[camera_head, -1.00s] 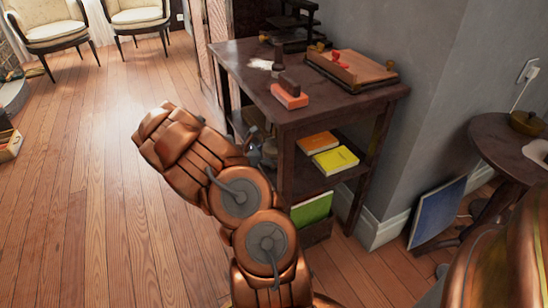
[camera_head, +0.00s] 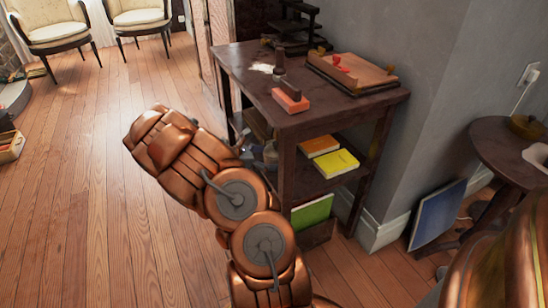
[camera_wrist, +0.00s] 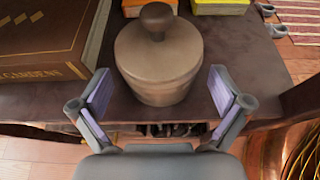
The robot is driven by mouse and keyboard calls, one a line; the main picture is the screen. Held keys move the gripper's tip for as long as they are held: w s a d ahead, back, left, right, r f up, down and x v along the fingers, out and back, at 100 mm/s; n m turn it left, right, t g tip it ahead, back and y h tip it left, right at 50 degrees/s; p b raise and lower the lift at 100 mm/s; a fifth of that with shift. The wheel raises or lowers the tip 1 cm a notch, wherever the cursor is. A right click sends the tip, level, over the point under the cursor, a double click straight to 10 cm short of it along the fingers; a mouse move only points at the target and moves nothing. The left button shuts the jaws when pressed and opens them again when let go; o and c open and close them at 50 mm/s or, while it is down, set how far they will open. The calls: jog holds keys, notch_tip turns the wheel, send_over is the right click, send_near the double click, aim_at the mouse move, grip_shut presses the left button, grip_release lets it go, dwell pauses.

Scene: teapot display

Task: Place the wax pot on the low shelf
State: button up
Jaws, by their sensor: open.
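The wax pot (camera_wrist: 160,65), a tan-brown round pot with a dark knobbed lid, stands upright on the dark wooden shelf (camera_wrist: 245,85) in the wrist view. My gripper (camera_wrist: 160,95) is open, with one finger on each side of the pot's near side. Gaps show between the fingers and the pot, and nothing is held. In the head view my gripper (camera_head: 256,150) is small at the left side of the low shelf (camera_head: 305,180) under the side table, partly hidden by my arm. I cannot make out the pot clearly there.
A large brown book (camera_wrist: 45,35) lies left of the pot. A yellow book (camera_head: 335,162) and an orange book (camera_head: 320,146) lie farther along the shelf. The tabletop (camera_head: 248,78) is above. A round table (camera_head: 500,150) stands right; open floor lies left.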

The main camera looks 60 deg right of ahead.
jog(key=p+v, duration=0.2)
jog(key=v, duration=0.7)
jog(key=s+a+r+m+y, duration=0.2)
jog(key=s+a+r+m, duration=0.2)
jog(key=a+r, duration=0.2)
jog(key=s+a+r+m+t+y, duration=0.1)
jog(key=s+a+m+y, duration=0.1)
jog(key=s+a, duration=0.4)
jog(key=s+a+r+m+t+y, duration=0.1)
jog(key=s+a+y, duration=0.3)
jog(key=a, duration=1.3)
jog(key=s+a+r+m+t+y, duration=0.1)
jog(key=s+a+r+m+y, duration=0.2)
jog(key=s+a, duration=0.6)
jog(key=a+m, duration=0.1)
jog(key=a, duration=0.1)
jog(key=shift+a+t, duration=0.3)
jog(key=shift+r, duration=0.1)
notch_tip(320, 180, up, 37)
jog(key=w+t+p, duration=0.1)
jog(key=t+p, duration=0.1)
jog(key=p, duration=3.3)
jog(key=shift+w+d+p, duration=0.15)
jog(key=shift+w+p, duration=0.2)
